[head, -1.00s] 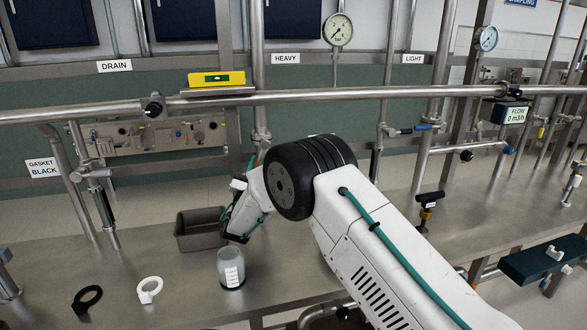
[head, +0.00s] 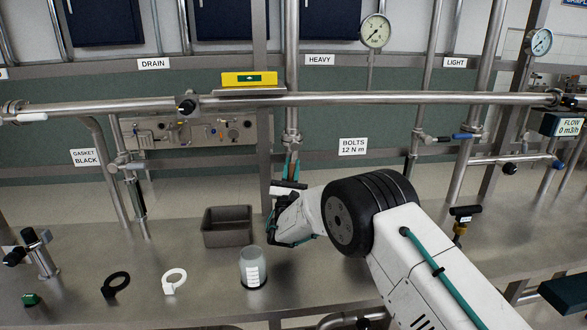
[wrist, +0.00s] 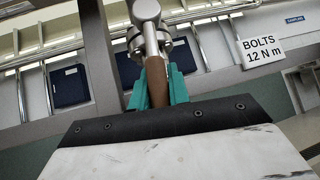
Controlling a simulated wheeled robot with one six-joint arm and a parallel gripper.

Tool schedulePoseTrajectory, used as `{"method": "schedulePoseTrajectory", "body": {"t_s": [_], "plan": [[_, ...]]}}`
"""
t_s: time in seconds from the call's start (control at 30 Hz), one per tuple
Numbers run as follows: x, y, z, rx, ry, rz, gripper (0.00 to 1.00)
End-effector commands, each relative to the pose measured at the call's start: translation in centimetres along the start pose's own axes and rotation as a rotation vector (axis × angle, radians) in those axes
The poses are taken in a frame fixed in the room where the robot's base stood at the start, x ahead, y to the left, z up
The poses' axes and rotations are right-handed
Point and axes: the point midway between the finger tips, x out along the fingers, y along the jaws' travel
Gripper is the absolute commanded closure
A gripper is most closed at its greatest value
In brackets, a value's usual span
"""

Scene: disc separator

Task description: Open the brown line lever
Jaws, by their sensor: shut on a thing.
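The brown line lever (wrist: 158,92) shows in the wrist view, running down from a metal valve fitting (wrist: 147,12) with flanges. My gripper (wrist: 157,72) has its two teal fingers on either side of the lever, shut on it. In the head view my gripper (head: 292,162) is at the lower part of the vertical pipe under the HEAVY sign (head: 319,60). The lower end of the lever is hidden behind the gripper body in the wrist view.
On the bench are a grey tray (head: 228,236), a clear cup (head: 252,270), a white ring (head: 174,281) and a black ring (head: 116,285). A horizontal pipe (head: 350,99) crosses above my gripper. A BOLTS sign (head: 353,147) is to its right.

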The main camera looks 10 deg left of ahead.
Motion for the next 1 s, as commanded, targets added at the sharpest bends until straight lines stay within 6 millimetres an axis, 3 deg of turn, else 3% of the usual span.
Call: {"method": "schedulePoseTrajectory", "body": {"t_s": [0.03,0.07,0.13,0.47,0.7,1.0], "plan": [[-0.2,0.0,-0.1,-0.001,0.003,0.000,1.00],[-0.2,0.0,-0.1,-0.001,0.003,0.000,0.79],[-0.1,0.0,-0.1,0.000,0.003,0.000,0.60],[0.1,0.0,0.1,0.000,0.001,-0.001,0.60],[2.6,0.5,2.8,0.003,-0.002,-0.001,0.60],[-2.0,-1.3,8.1,0.001,0.002,0.000,0.60]]}}
